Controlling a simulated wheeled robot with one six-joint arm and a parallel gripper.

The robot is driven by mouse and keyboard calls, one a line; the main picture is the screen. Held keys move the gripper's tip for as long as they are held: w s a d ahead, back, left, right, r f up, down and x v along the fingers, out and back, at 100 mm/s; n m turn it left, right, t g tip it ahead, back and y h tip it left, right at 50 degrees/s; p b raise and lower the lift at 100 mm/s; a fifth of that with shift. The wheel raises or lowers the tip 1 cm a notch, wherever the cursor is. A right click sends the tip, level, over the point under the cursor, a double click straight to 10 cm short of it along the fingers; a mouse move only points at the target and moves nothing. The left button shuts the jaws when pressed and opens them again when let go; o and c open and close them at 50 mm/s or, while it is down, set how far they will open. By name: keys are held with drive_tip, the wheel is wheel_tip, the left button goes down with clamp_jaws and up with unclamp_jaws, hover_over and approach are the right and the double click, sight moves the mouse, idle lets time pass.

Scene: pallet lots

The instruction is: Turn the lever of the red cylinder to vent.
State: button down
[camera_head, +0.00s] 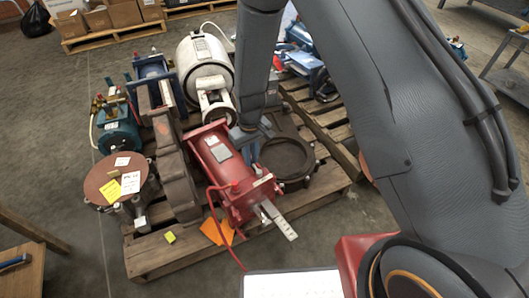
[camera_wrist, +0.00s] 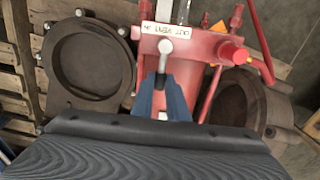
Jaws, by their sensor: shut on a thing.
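The red cylinder (camera_head: 222,172) lies on a pallet in the middle of the head view, its rod end toward me. It also fills the upper middle of the wrist view (camera_wrist: 205,85). A white label (camera_wrist: 166,31) on its end block reads upside down, with VENT in its middle. A short grey metal lever (camera_wrist: 165,50) sits just below the label. My gripper (camera_wrist: 163,92) has blue fingers shut on this lever, which runs up and down in the wrist view. In the head view my gripper (camera_head: 250,150) is at the cylinder's right side, and the lever is hidden.
A dark ring-shaped casting (camera_head: 286,160) lies close right of the cylinder. A brown housing (camera_head: 172,170) stands close left, beside a round flange (camera_head: 112,183) with tags. A red hose (camera_head: 214,212) loops at the front. Open floor lies left.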

drive_tip(key=shift+a, duration=0.1)
idle(0.3)
drive_tip(key=c, duration=1.7)
unclamp_jaws()
drive_tip(key=shift+r, duration=0.1)
wheel_tip(320, 180, up, 8)
drive_tip(key=shift+f+p, duration=0.15)
drive_tip(key=shift+p, duration=0.55)
